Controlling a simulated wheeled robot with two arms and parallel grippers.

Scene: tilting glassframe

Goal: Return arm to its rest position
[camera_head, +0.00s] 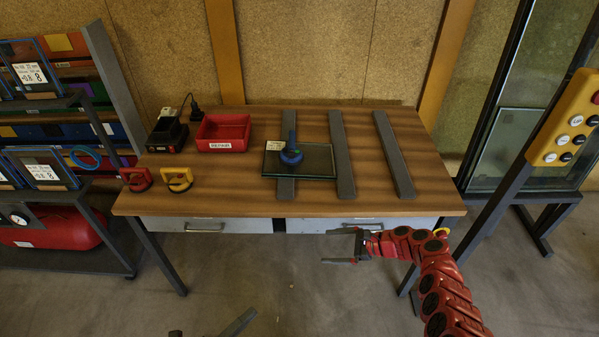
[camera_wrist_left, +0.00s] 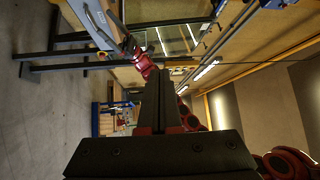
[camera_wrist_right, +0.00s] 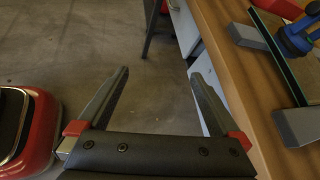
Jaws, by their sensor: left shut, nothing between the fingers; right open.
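My right gripper (camera_head: 343,246) hangs in front of the table's front edge, at the end of the red right arm. In the right wrist view its fingers (camera_wrist_right: 158,76) are spread wide with only floor between them. My left gripper (camera_head: 240,322) shows only as a dark tip at the bottom edge of the head view. In the left wrist view its fingers (camera_wrist_left: 164,88) are together, with nothing seen between them. Both grippers are apart from the table and its objects.
A wooden table (camera_head: 240,185) carries a glass pane (camera_head: 325,160) with a blue suction tool (camera_head: 291,152) on it, grey strips (camera_head: 393,155), a red bin (camera_head: 223,132) and red and yellow cup handles (camera_head: 176,180). A shelf rack (camera_head: 95,215) stands left. Floor in front is clear.

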